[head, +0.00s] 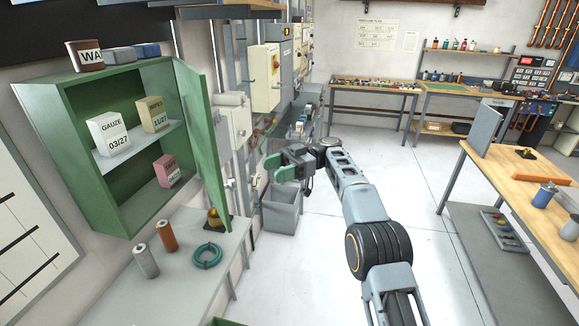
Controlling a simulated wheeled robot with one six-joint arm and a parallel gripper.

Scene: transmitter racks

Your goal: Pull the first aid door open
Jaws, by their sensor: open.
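The green first aid cabinet (75,180) hangs on the left wall with its inside in view. Its green door (203,140) is hinged on the right side and stands swung out wide from the cabinet. On the inner shelf stand a white gauze box (109,134) and a tan box (156,115). A pink box (166,171) is on the cabinet's bottom. My gripper (275,168), with green fingertips, is open and empty. It appears to the right of the door, apart from it in the picture. The door's handle cannot be made out.
A grey bench (190,285) below the cabinet holds two cylinders, a teal cable coil (207,256) and an amber-domed item (214,219). A grey bin (283,212) stands beyond. A wooden-topped table (520,170) is at right. The floor between is clear.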

